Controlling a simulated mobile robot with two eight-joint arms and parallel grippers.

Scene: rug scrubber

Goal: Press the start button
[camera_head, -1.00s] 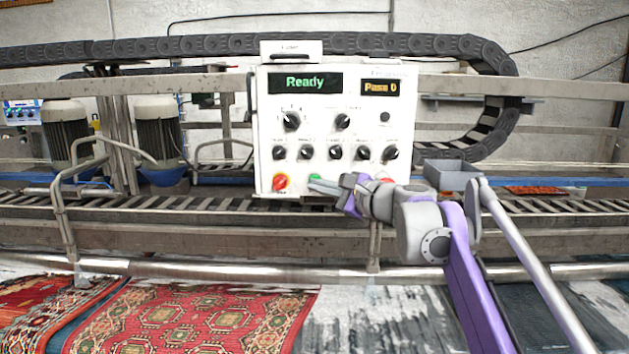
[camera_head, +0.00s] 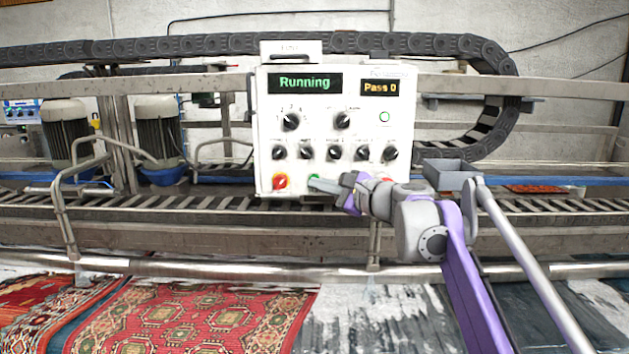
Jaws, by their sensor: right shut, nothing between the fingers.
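The white control panel (camera_head: 265,135) stands at the middle, its green display (camera_head: 305,83) reading "Running" and its amber display (camera_head: 381,88) reading "Pass 0". The green start button (camera_head: 314,178) is on the panel's lower row, partly covered by my fingertips. My right gripper (camera_head: 318,185) is shut and empty, with its tip at the green button; it appears to touch it. A round indicator (camera_head: 384,117) at the panel's right is lit green. My left gripper is not in view.
Black knobs (camera_head: 334,152) fill the panel above. A metal rail (camera_head: 200,268) and a red rug (camera_head: 190,318) lie in front.

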